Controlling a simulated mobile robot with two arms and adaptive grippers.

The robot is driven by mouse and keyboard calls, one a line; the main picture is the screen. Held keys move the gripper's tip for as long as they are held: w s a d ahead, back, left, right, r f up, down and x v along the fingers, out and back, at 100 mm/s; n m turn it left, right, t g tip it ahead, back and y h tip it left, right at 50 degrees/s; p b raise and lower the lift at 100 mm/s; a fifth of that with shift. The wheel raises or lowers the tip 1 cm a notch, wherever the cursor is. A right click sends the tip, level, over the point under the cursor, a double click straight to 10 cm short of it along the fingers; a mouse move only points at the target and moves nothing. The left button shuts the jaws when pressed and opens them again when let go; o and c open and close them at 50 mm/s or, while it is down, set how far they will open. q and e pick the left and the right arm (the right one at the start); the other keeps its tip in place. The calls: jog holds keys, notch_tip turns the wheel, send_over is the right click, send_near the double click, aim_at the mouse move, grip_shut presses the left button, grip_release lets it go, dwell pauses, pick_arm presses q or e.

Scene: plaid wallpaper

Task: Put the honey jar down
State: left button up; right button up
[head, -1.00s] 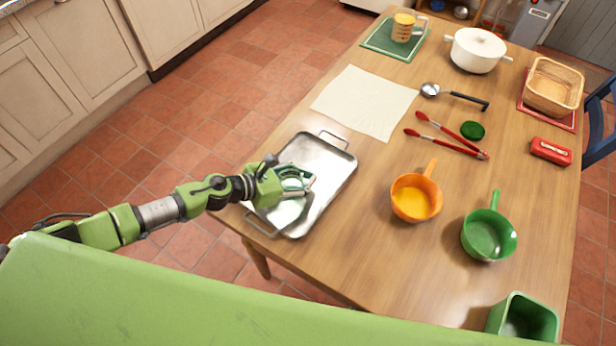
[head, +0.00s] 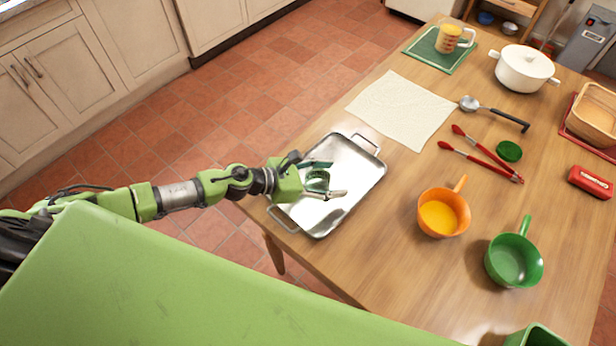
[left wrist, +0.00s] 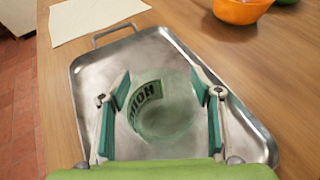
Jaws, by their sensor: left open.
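The honey jar (head: 318,181) is clear greenish glass with a dark green label. It is on the metal tray (head: 352,172) at the table's left edge, and seems to rest on it. In the left wrist view the jar (left wrist: 168,112) sits between the two fingers, over the tray (left wrist: 90,80), with part of its label lettering showing. My left gripper (head: 326,179) is open around the jar, and in the left wrist view its fingers (left wrist: 163,95) stand apart on either side with gaps to the glass. My right gripper is not in view.
A cream cloth (head: 402,110) lies beyond the tray. An orange pan (head: 443,212) and a green pan (head: 513,260) stand to the right. Red tongs (head: 480,155), a ladle (head: 495,112) and a green disc (head: 509,151) lie farther back. Bare tabletop separates the tray and orange pan.

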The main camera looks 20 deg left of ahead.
pick_arm(q)
jog(key=b+v, duration=0.2)
jog(key=v, duration=0.7)
jog(key=shift+s+a+f, duration=0.1)
jog(key=shift+s+a, duration=0.05)
jog(key=shift+s, duration=0.05)
jog(key=shift+s+a+r+b, duration=0.2)
jog(key=shift+a+r+b, duration=0.1)
jog(key=shift+r+b, duration=0.1)
